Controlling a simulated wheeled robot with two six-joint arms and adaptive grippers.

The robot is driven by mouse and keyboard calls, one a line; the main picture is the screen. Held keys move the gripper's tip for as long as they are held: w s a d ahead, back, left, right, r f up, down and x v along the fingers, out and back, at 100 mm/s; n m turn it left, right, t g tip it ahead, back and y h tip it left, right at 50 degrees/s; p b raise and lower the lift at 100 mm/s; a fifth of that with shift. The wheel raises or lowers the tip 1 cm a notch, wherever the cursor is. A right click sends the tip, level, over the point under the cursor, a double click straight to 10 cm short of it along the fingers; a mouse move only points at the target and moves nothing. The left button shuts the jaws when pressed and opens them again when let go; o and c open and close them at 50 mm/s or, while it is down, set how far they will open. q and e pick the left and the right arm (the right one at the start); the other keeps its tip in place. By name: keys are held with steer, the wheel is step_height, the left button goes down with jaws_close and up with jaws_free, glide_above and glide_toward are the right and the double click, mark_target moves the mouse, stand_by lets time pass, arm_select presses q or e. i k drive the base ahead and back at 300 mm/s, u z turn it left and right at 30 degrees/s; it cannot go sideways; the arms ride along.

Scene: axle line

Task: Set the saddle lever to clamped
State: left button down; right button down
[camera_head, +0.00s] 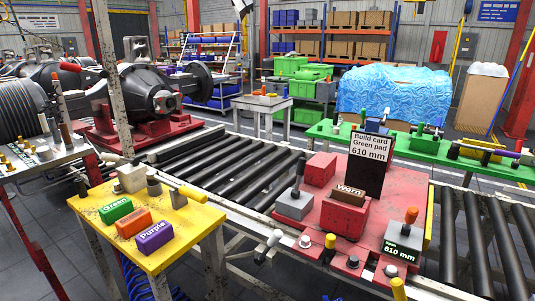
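A red fixture plate (395,205) sits over the roller line at the right. On it stands a grey block (293,204) with an upright dark lever (298,178). At its right is a dark box (402,246) with a small green-lettered display and an upright orange-topped lever (410,216). A white-tipped lever (273,239) leans at the front left edge. None of these levers is labelled as the saddle lever, and I cannot tell which is it or whether it is clamped. Neither of my grippers is in view.
A black sign (370,163) reads "Build card Green pad 610 mm". A red block (344,214) bears a brown "Worn" pad (350,191). A yellow table (190,226) holds green, orange and purple blocks. A green bench (480,167) stands behind. Bare rollers (225,161) lie left of the plate.

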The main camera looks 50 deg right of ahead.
mark_target(295, 193)
steer(key=i, duration=0.8)
steer(key=z, duration=1.5)
steer(key=i, duration=0.45)
steer(key=z, duration=1.3)
